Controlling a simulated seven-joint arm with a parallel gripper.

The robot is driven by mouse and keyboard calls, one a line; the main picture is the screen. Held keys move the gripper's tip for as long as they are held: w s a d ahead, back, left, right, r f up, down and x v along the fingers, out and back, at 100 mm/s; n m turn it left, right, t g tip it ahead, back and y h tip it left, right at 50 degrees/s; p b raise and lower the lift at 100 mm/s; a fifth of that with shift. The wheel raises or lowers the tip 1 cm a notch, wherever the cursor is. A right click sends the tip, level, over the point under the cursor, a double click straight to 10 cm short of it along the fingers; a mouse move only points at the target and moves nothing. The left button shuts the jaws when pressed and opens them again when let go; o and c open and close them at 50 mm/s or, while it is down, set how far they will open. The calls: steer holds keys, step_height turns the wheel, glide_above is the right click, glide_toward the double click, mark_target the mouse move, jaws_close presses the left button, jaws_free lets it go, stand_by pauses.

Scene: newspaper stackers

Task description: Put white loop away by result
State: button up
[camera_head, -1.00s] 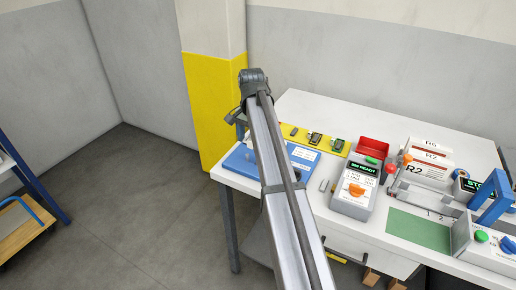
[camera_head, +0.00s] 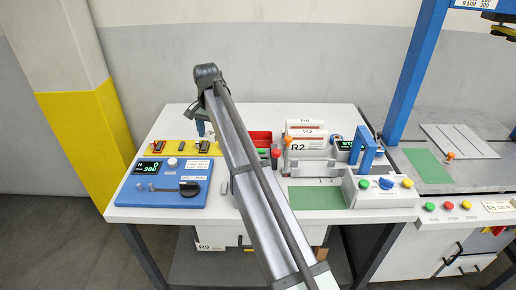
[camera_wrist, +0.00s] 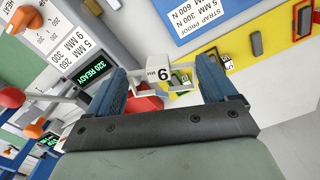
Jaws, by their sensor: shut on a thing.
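My gripper (camera_wrist: 163,68) has blue fingers and is shut on the white loop (camera_wrist: 165,76), which carries a "6 MM" tag. The loop is up between the fingertips in the wrist view, above the table. A red tray (camera_head: 261,137) stands behind my arm.
A yellow strip (camera_head: 176,147) with dark pieces lies behind the tester. White R2 boxes (camera_head: 305,128), a machine with a blue arch (camera_head: 367,150) and a green mat (camera_head: 316,197) are at right. In the wrist view, the heater unit's display (camera_wrist: 88,65) reads "320 READY".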

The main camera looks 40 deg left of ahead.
steer(key=w+d+r+m, duration=0.1)
steer(key=w+d+m, duration=0.1)
steer(key=w+m, duration=0.7)
steer(key=w+d+r+m, duration=0.15)
steer(key=w+m, duration=0.35)
steer(key=w, duration=0.7)
steer(key=shift+a+f, duration=0.1)
steer(key=shift+f, duration=4.55)
steer(key=shift+f, duration=0.65)
steer(key=o, duration=0.9)
steer(key=shift+r, duration=0.1)
step_height(320, 180, up, 13)
